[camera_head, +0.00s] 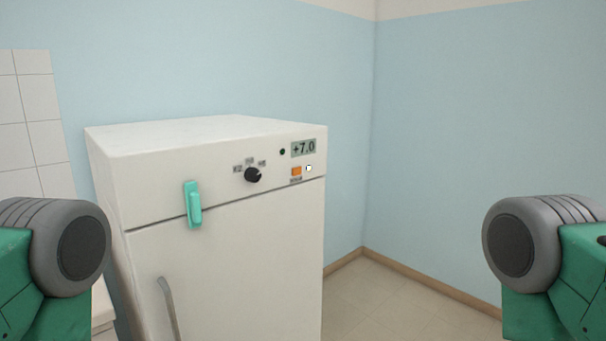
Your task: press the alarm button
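A small orange button (296,171) sits on the upper front panel of a white fridge-like cabinet (222,255). It is below a display (303,148) that reads +7.0, and a small label is under it. A small white square (309,168) is just right of the button. Which of these is the alarm button I cannot read for sure. Parts of my two arms show at the lower left and lower right edges, well apart from the panel. Neither of my grippers is in view.
The panel also carries a black knob (253,175) and a small dark dot (282,152). A teal latch (193,204) and a grey door handle (168,308) are on the cabinet's front. Bare floor (375,300) lies to its right, before blue walls (480,120). White tiles (30,110) are at left.

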